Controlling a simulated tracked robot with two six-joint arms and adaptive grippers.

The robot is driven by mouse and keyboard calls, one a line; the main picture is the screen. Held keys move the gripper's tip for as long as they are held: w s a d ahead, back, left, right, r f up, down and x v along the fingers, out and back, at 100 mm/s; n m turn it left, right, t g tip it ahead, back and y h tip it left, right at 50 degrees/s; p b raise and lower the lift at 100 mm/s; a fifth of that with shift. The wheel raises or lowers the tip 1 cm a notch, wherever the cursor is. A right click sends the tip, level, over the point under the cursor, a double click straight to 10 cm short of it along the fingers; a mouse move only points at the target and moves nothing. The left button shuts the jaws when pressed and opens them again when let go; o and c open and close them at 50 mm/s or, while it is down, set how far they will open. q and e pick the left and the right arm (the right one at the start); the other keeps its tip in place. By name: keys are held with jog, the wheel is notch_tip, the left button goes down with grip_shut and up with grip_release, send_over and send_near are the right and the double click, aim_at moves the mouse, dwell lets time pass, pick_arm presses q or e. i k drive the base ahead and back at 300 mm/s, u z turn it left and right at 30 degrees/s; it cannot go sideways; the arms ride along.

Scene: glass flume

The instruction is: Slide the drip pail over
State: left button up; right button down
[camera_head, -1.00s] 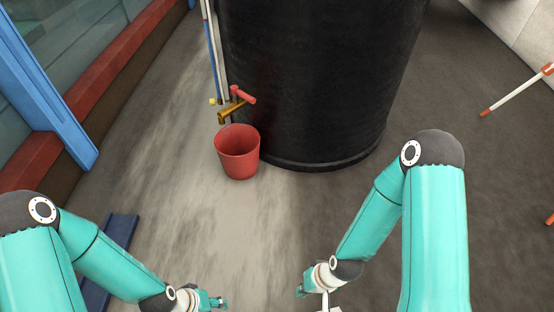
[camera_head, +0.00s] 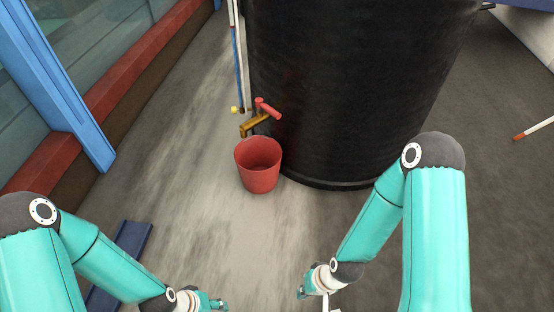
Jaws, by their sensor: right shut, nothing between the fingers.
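The red drip pail (camera_head: 258,178) stands upright and open on the concrete floor, close to the foot of the black tank. A brass tap (camera_head: 254,125) with a red handle sticks out of the tank just above the pail's rim. My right gripper (camera_head: 300,293) is shut and empty at the bottom edge, below and right of the pail in the picture and clear of it. My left gripper (camera_head: 222,304) is at the bottom edge, below and left of the pail, also apart from it. Its fingers are too small to read.
The large black tank (camera_head: 355,90) blocks the floor behind and right of the pail. A blue post (camera_head: 62,92) and a red beam (camera_head: 110,90) of the glass flume run along the left. A dark blue flat piece (camera_head: 120,265) lies at lower left. The floor before the pail is clear.

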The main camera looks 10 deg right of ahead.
aim_at(258, 158)
jog(key=z, duration=0.05)
jog(key=i, duration=1.1)
jog(key=z, duration=0.05)
